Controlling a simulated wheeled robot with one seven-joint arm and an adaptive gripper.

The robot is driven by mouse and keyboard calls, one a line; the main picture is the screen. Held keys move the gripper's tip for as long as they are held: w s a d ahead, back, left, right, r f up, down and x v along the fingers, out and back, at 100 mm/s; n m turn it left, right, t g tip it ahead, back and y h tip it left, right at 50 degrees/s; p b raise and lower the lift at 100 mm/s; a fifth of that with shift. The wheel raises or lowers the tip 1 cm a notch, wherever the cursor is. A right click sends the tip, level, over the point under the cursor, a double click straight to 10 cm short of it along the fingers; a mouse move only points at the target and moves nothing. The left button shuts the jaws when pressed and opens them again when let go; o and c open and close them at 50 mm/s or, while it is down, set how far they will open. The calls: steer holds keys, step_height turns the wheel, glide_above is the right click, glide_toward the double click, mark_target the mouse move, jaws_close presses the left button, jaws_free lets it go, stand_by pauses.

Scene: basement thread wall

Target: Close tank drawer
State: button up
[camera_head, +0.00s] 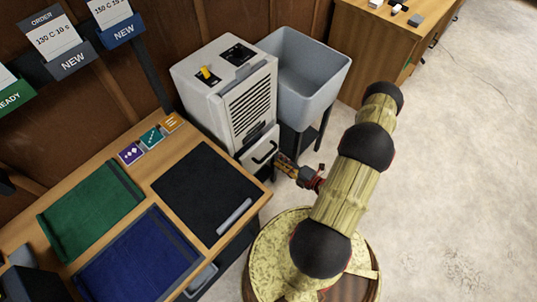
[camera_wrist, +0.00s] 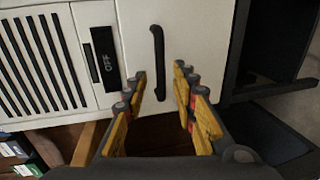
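The tank drawer (camera_head: 258,149) is the white lower front of a pale grey dehumidifier-like machine (camera_head: 212,90). Its front appears to stand out a little from the body; how far is hard to tell. It has a black bar handle (camera_head: 265,153). In the wrist view the drawer front (camera_wrist: 203,45) fills the upper middle, with the handle (camera_wrist: 158,60) upright. My gripper (camera_head: 281,162) is close in front of the drawer. In the wrist view its yellow-padded fingers (camera_wrist: 160,82) are apart, one on each side of the handle's lower end. Contact cannot be told.
A grey utility sink (camera_head: 305,75) stands right beside the machine. A wooden workbench (camera_head: 145,175) with green, blue and black mats is at the left. A wooden cabinet (camera_head: 385,45) stands behind. The concrete floor (camera_head: 450,150) at right is clear. An OFF label (camera_wrist: 107,63) shows left of the drawer.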

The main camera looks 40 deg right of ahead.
mark_target(269, 153)
steer(key=shift+b+x, duration=0.95)
steer(key=shift+x, duration=2.5)
steer(key=c, duration=0.3)
jaws_close()
